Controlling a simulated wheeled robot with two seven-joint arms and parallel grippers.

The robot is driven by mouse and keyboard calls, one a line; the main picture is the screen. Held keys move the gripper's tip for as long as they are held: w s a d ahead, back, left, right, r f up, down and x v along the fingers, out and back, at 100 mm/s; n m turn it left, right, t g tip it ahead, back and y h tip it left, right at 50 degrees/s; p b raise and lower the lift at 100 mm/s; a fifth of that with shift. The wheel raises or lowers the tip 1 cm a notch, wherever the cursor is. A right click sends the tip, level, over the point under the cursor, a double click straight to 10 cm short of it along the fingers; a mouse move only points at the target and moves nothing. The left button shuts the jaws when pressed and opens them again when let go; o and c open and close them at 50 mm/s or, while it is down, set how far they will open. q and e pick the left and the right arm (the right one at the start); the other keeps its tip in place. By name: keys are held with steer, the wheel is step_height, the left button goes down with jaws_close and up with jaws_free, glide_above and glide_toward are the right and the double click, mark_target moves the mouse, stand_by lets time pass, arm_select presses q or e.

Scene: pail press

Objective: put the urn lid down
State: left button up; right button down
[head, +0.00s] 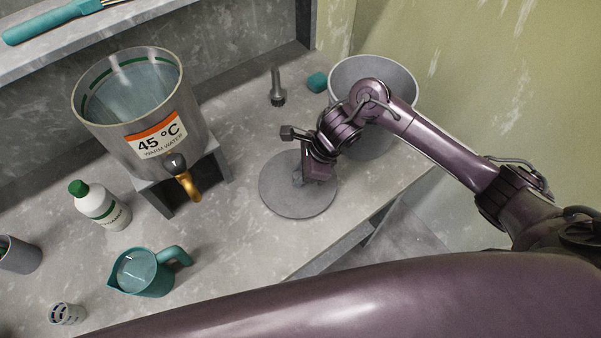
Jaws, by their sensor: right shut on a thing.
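The urn lid is a flat grey disc (290,202) at the middle of the counter, right of the urn. My right gripper (302,178) is over the lid and shut on its knob, which the fingers mostly hide. I cannot tell whether the lid touches the counter or is just above it. The steel urn (118,130) stands uncovered on a grey stand at the left, with water inside and a "45 °C warm water" label. My left gripper is not in view.
A teal jug (146,272), a white bottle with a green cap (102,207) and a small patterned cup (68,314) stand at left front. A grey pail (372,75) stands behind my right arm. A teal block (317,82) and a grey tool (277,90) are at the back.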

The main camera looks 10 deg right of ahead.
steer(key=shift+f, duration=0.6)
steer(key=c, duration=1.3)
jaws_free()
steer(key=shift+o, duration=0.2)
steer(key=shift+d+r, duration=0.25)
steer(key=shift+r, duration=0.25)
steer(key=v, duration=1.1)
steer(key=shift+b, duration=0.4)
steer(key=shift+s+a, duration=0.1)
steer(key=shift+s, duration=0.05)
